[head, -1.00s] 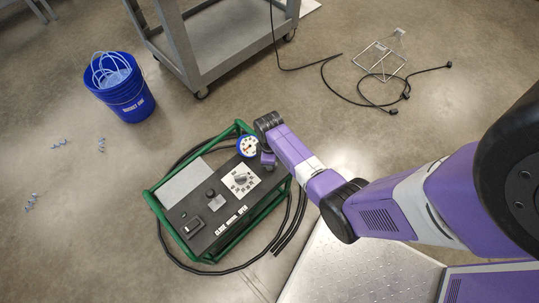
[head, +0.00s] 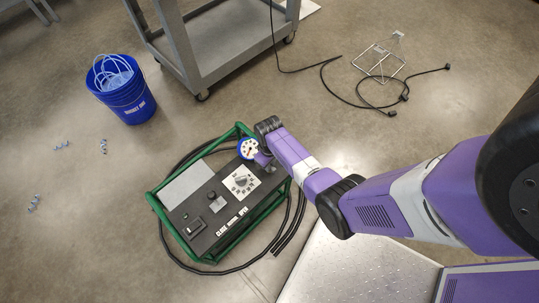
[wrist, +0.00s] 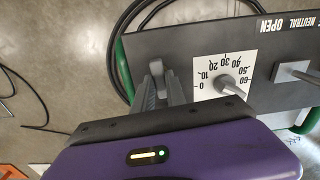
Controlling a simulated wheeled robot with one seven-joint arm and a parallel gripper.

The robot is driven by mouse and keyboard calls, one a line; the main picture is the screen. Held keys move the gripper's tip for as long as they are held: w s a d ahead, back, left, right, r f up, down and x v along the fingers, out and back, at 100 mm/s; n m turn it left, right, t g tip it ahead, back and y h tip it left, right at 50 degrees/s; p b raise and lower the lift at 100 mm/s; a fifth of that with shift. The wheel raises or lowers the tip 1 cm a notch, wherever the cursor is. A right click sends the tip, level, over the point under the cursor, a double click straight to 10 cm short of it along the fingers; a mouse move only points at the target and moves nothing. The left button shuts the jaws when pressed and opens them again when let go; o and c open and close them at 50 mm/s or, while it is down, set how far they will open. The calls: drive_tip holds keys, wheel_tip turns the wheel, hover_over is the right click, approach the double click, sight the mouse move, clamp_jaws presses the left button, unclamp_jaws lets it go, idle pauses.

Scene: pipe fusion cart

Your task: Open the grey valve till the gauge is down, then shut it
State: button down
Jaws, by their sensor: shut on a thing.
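The cart's black panel (head: 190,212) sits in a green tube frame. The round gauge (head: 247,147), white with a blue rim, is at the panel's far end, partly covered by my wrist; its reading is too small to tell. My gripper (head: 268,166) is over the panel's far right corner, beside the gauge. In the wrist view its two grey fingers (wrist: 165,84) are closed at the panel's edge, left of the white numbered dial plate. They are shut on what appears to be the grey valve, which is mostly hidden between and behind them.
A grey knob (head: 241,181) on the numbered plate and a lever (wrist: 296,72) by the NEUTRAL and OPEN labels stand near my fingers. Black hoses (head: 290,228) lie around the cart. A blue bucket (head: 124,95) and grey trolley (head: 215,50) stand farther off.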

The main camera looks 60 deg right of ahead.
idle(0.4)
drive_tip(key=c, duration=1.4)
unclamp_jaws()
drive_tip(key=shift+o, duration=0.2)
drive_tip(key=shift+r+p, duration=1)
drive_tip(key=shift+r, duration=2.9)
